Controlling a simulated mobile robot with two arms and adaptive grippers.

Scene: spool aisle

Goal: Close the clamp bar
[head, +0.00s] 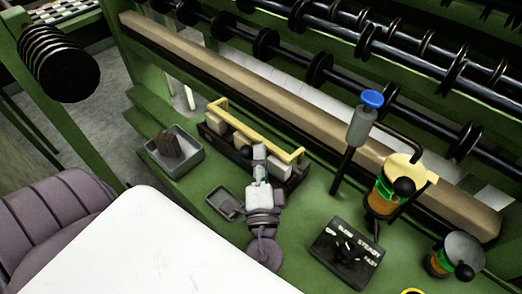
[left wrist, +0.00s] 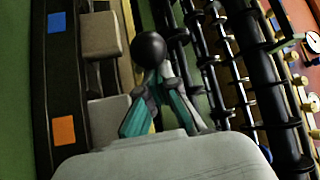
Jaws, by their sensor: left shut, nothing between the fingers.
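The clamp bar (head: 255,129) is a yellow bar with bent ends, standing over a dark holder (head: 214,124) with several pale blocks on the green bench. A black ball knob (head: 246,151) shows in front of it, and also in the left wrist view (left wrist: 148,48). My left gripper (head: 259,153) is right beside the knob, its fingers pointing toward the bar. In the left wrist view, its fingers (left wrist: 163,82) are drawn together just below the knob, with nothing held. Whether they touch the knob I cannot tell. My right gripper is not in view.
A grey tray with a dark block (head: 181,152) and a small tray (head: 225,203) stand left of my gripper. A switch box (head: 346,253), a blue-topped post (head: 366,112) and orange jars (head: 382,200) stand to the right. Black rollers (head: 318,70) run behind.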

